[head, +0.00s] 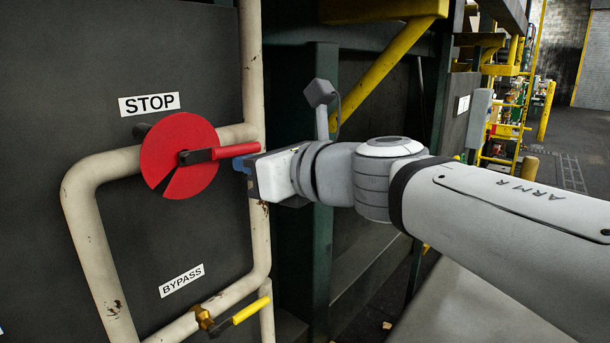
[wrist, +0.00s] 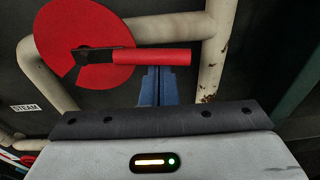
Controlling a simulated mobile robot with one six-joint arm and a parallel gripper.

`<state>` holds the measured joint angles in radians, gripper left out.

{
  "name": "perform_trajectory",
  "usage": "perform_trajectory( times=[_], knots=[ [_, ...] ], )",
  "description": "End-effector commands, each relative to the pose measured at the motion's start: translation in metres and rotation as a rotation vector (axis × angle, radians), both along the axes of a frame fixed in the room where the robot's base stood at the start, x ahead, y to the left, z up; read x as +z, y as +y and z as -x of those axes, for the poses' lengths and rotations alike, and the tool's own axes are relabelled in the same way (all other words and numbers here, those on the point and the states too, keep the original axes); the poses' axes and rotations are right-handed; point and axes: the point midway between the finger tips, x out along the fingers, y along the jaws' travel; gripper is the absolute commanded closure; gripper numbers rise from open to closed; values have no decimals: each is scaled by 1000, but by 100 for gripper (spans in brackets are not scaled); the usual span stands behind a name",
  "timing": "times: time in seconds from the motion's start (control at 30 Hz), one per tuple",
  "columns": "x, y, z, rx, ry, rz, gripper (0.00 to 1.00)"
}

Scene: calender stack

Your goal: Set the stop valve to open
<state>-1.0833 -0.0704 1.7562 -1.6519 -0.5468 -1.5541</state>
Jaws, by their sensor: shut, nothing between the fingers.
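The stop valve is a red disc (head: 180,150) on a cream pipe under a STOP label (head: 149,103). The disc has a notch at its lower left. Its red lever handle (head: 236,150) points right, roughly along the pipe. The disc (wrist: 85,40) and handle (wrist: 165,57) also show in the wrist view. My gripper (head: 242,163) is at the handle's outer end, its blue fingers shut and empty. In the wrist view my gripper's fingers (wrist: 158,76) reach up to the handle's lower edge; I cannot tell whether they touch it.
A BYPASS label (head: 181,280) and a yellow-handled bypass valve (head: 251,310) sit below on the same piping. A vertical cream pipe (head: 252,60) runs close behind my gripper. Green steel framework (head: 326,180) stands behind my arm.

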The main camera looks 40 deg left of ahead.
Motion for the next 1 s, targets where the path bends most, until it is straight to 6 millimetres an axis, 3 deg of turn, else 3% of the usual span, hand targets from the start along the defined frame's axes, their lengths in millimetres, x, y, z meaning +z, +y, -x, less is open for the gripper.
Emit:
perform_trajectory(
  times=[0.73, 1.0],
  knots=[
    [3, 4, 8, 17, -54, -3, 100],
    [-22, 7, 7, 16, -53, -2, 100]
  ],
)
